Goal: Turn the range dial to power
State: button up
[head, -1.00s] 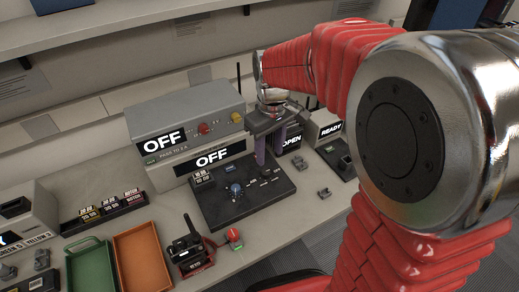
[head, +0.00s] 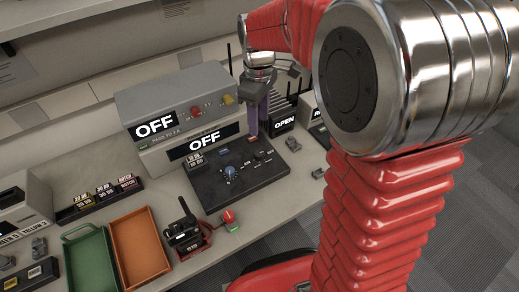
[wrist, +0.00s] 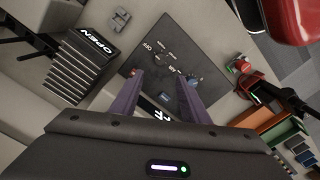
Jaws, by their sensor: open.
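A black control panel (head: 262,178) lies on the bench in front of the grey units. My gripper (head: 255,130) is open and empty, fingers down, at the panel's back right edge, apart from the blue knob. In the wrist view the purple fingers (wrist: 163,80) straddle part of the panel (wrist: 165,55), and the blue knob (wrist: 194,80) shows close to the right fingertip, partly hidden.
Grey units with OFF displays (head: 205,141) stand behind the panel. A box marked OPEN (head: 284,124) stands to its right.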

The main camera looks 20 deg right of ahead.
aim_at(259, 153)
notch_tip(259, 153, down, 14)
jog(key=shift+r, duration=0.1)
dwell(0.6)
jog(key=shift+c, duration=0.7)
jog(key=c, duration=0.9)
